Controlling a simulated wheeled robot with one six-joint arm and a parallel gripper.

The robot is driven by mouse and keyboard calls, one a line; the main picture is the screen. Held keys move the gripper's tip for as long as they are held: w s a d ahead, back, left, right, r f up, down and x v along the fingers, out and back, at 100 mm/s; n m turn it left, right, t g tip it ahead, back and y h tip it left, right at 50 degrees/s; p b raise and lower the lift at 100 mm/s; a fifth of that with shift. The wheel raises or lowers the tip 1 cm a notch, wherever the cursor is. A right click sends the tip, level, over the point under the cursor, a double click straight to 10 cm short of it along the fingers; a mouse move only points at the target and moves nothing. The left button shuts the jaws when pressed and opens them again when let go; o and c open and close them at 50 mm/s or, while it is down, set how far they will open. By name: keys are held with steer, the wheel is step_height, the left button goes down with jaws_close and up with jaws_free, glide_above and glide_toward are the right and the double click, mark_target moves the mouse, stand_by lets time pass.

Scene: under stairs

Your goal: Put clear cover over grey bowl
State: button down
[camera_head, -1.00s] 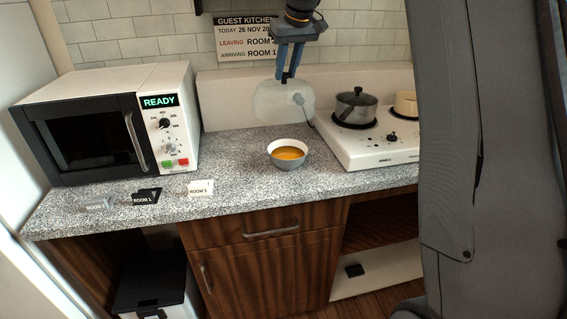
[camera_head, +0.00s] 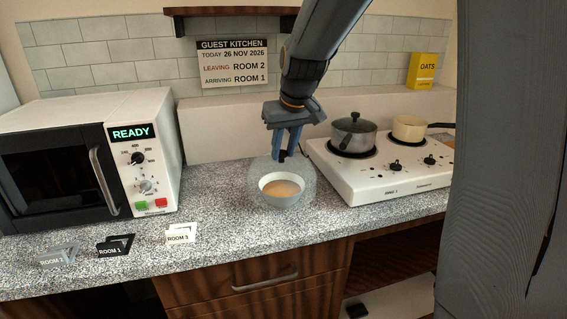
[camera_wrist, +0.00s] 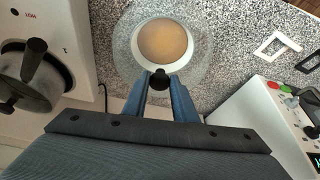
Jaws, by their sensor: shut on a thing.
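The grey bowl (camera_head: 281,199) stands on the speckled counter with orange-brown soup in it. The clear cover (camera_head: 263,172) is a see-through dome around and above the bowl in the head view. In the wrist view the cover's round rim (camera_wrist: 207,62) encircles the bowl (camera_wrist: 190,58). My gripper (camera_head: 284,155) is shut on the cover's dark knob (camera_wrist: 159,82) from above. Whether the cover's rim touches the counter is hard to tell.
A white microwave (camera_head: 152,165) reading READY stands at left. A white hob (camera_head: 375,180) with a lidded pot (camera_head: 353,136) and a cream pan (camera_head: 410,127) stands close at right. Room tags, including a white one (camera_head: 181,234), lie along the front edge.

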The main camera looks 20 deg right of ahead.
mark_target(284, 164)
steer(key=shift+f+p, duration=0.35)
steer(key=shift+f, duration=1.55)
steer(key=shift+f, duration=0.4)
steer(key=c, duration=1.4)
jaws_free()
steer(key=shift+f, duration=0.1)
steer(key=shift+c, duration=0.2)
